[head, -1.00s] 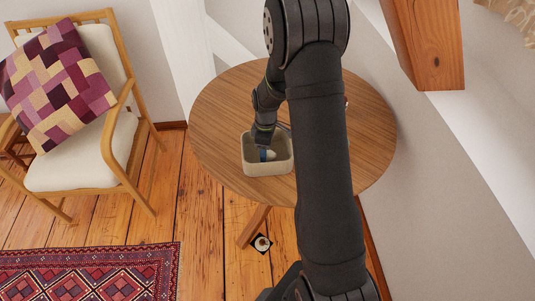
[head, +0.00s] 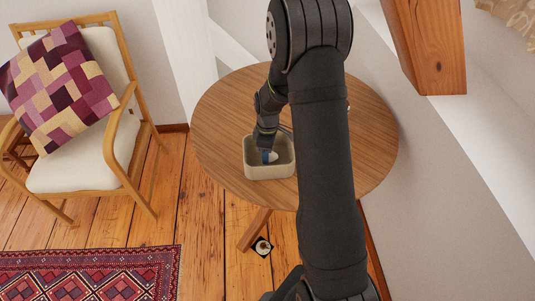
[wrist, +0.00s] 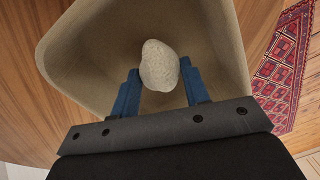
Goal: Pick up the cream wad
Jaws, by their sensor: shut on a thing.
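The cream wad (wrist: 159,66) is a small, rounded, rough lump. In the wrist view it sits between the two blue fingertips of my gripper (wrist: 160,84), which is shut on it. In the head view the wad (head: 272,156) shows as a pale spot beside my gripper (head: 267,157), inside the beige bin (head: 269,173). The bin's walls (wrist: 77,58) surround the wad in the wrist view. I cannot tell whether the wad touches the bin's floor.
The bin stands on a round wooden table (head: 225,115), near its front edge. A chair (head: 85,165) with a patchwork cushion (head: 62,85) stands at left. A wooden beam (head: 425,45) hangs at upper right. A small dark item (head: 262,247) lies on the floor.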

